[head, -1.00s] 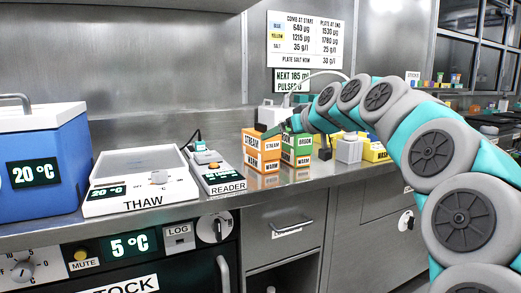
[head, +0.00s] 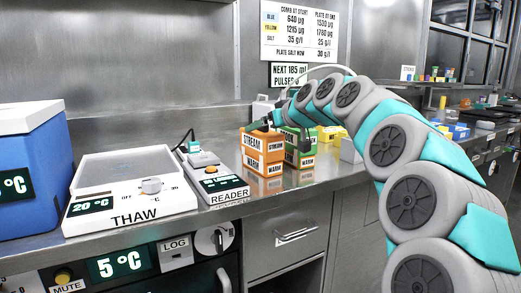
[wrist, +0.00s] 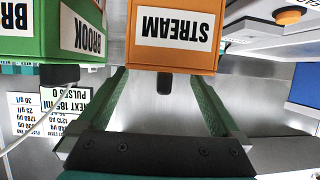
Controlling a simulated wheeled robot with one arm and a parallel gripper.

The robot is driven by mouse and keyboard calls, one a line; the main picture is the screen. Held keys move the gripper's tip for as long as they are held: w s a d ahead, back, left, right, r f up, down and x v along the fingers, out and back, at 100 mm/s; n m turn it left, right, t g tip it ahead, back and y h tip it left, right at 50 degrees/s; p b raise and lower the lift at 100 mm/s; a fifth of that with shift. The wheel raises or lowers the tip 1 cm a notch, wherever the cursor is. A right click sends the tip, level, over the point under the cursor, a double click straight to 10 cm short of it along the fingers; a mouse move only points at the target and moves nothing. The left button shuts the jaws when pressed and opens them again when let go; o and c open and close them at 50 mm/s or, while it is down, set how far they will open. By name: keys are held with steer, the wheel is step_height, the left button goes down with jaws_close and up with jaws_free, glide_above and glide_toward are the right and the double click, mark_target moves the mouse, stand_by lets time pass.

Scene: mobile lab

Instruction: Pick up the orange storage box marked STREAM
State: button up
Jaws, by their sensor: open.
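The orange STREAM box (head: 263,157) stands on the steel counter, with STREAM labels above WARM labels. In the wrist view the orange box (wrist: 172,61) appears upside down with its STREAM label facing me. A small dark knob (wrist: 163,84) shows at its edge. My gripper (head: 264,122) is at the top of the orange box. In the wrist view my gripper (wrist: 160,76) is open, its two green fingers apart on either side of the knob. The fingertips come up to the box's edge; I cannot tell whether they touch it.
A green BROOK box (head: 300,158) stands close to the right of the orange box; it also shows in the wrist view (wrist: 50,48). A READER device (head: 215,180) and the THAW unit (head: 130,190) are to the left. Yellow boxes (head: 330,133) stand behind, to the right.

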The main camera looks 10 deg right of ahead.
steer(key=x, duration=0.5)
steer(key=shift+s+a, duration=0.15)
steer(key=shift+a, duration=0.05)
steer(key=shift+c, duration=0.2)
jaws_close()
stand_by(0.4)
